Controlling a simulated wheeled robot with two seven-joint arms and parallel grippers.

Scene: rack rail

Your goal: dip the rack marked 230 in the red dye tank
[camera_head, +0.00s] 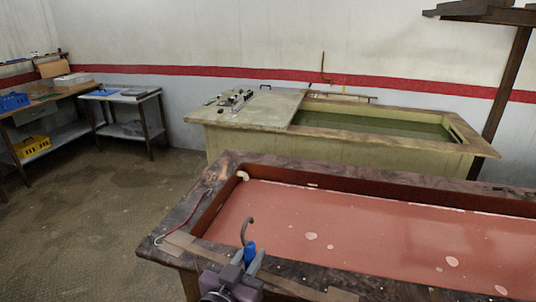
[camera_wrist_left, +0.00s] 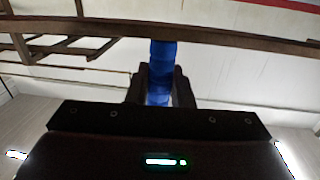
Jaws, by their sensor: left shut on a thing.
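The red dye tank (camera_head: 228,166) fills the lower right of the head view, with pinkish-red liquid inside a worn dark rim. My left gripper (camera_head: 246,260) is at the bottom of the head view, by the tank's near left rim. It is shut on a blue grip (camera_head: 250,250) with a curved grey hook (camera_head: 246,226) above it. In the left wrist view the blue grip (camera_wrist_left: 162,56) stands upright between the fingers (camera_wrist_left: 159,88). Anything hanging below the grip is hidden, and no mark 230 is readable. My right gripper is not in view.
A second tank with green liquid (camera_head: 375,129) stands behind, partly covered by a board (camera_head: 262,104) with small items on it. A dark post and beam (camera_head: 508,85) stand at the right. Tables (camera_head: 127,96) with blue and yellow crates are at the left. The floor between is clear.

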